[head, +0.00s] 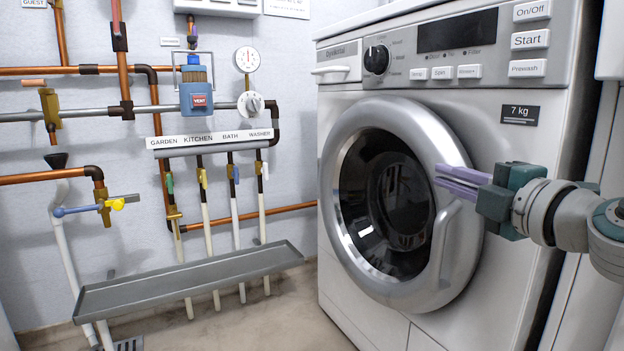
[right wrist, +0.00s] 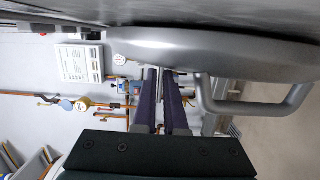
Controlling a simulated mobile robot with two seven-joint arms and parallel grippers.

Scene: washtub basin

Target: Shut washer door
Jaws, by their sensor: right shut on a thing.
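The washer door (head: 341,192) is a round silver ring with dark glass on the front of the white washing machine (head: 345,130). It lies close to the machine's front; I cannot tell whether it is latched. Its bar handle (head: 440,240) is on the right side of the ring and shows in the right wrist view (right wrist: 255,108). My right gripper (head: 440,176) has its purple fingers nearly together at the ring's upper right edge, above the handle, shut on the door's rim. The exact contact is hard to see. In the right wrist view the fingers (right wrist: 161,75) point toward the rim. My left gripper is out of view.
The control panel (head: 470,40) with a knob and labelled buttons is above the door. Copper pipes and labelled valves (head: 212,138) line the left wall. A long grey tray (head: 190,281) sits low in front of them. The floor before the washer is clear.

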